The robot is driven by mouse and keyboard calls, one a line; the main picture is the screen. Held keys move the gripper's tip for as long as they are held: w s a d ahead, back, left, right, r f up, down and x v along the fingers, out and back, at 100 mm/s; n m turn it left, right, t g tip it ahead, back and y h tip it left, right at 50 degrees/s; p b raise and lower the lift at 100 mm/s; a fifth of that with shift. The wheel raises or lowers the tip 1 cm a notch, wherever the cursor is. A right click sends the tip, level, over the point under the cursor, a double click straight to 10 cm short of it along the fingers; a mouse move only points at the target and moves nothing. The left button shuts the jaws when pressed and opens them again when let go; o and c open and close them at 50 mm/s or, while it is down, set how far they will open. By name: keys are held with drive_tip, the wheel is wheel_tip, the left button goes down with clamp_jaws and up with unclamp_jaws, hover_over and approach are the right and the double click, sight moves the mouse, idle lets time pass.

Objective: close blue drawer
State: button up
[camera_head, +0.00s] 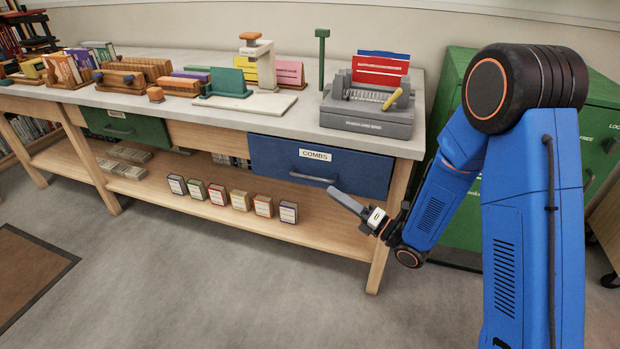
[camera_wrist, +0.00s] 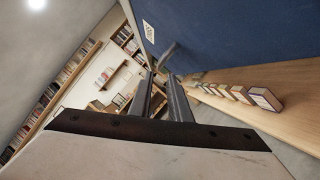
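The blue drawer (camera_head: 265,158) has a white COMBS label (camera_head: 314,155) and a grey bar handle (camera_head: 312,178). It sits under the right end of the bench; how far it stands out is hard to tell. My gripper (camera_head: 335,192) is in front of its lower right part, pointing left towards the handle. In the wrist view my gripper (camera_wrist: 160,78) shows two dark fingers with a narrow gap and nothing between them. The handle (camera_wrist: 167,53) is just beyond the fingertips, beside the blue drawer front (camera_wrist: 240,35). Contact cannot be told.
A grey comb binding machine (camera_head: 368,120) stands on the bench (camera_head: 225,113) above the drawer. Several small boxes (camera_head: 240,200) line the lower shelf (camera_head: 325,232). A green drawer (camera_head: 122,127) is further left. A green cabinet (camera_head: 455,215) stands right. The floor in front is clear.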

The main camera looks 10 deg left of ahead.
sight(310, 177)
drive_tip(key=x, duration=1)
drive_tip(key=shift+w+a, duration=0.1)
clamp_jaws()
